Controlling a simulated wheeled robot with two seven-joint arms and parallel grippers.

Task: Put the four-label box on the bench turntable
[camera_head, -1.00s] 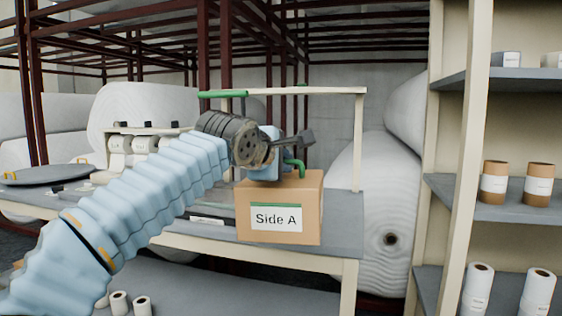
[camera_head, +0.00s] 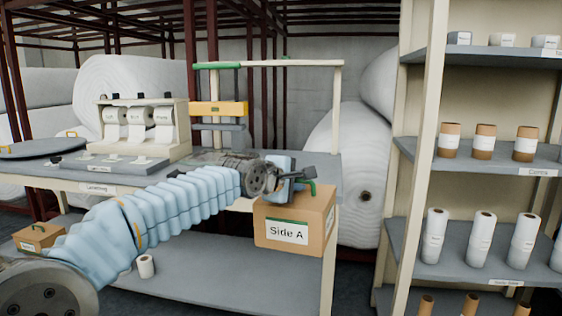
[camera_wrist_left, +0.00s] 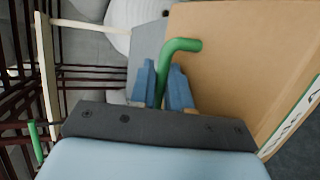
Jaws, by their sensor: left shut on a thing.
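The brown cardboard box (camera_head: 296,220) has a white "Side A" label on the face toward me and a green handle on top. My left gripper (camera_head: 297,184) is shut on that green handle (camera_wrist_left: 180,46), with its blue fingertips (camera_wrist_left: 165,86) on either side of it in the left wrist view. The box hangs in front of the bench's right end, slightly tilted and turned so a second side shows. Its other labels are hidden. The grey round turntable (camera_head: 42,149) lies on the bench's far left. My right gripper is out of view.
The bench (camera_head: 190,178) carries a dispenser with white rolls (camera_head: 138,128) and a yellow-topped press (camera_head: 218,108). A cream frame with a green bar stands behind. A shelf unit (camera_head: 427,140) with rolls stands at right. A smaller box (camera_head: 38,237) sits lower left.

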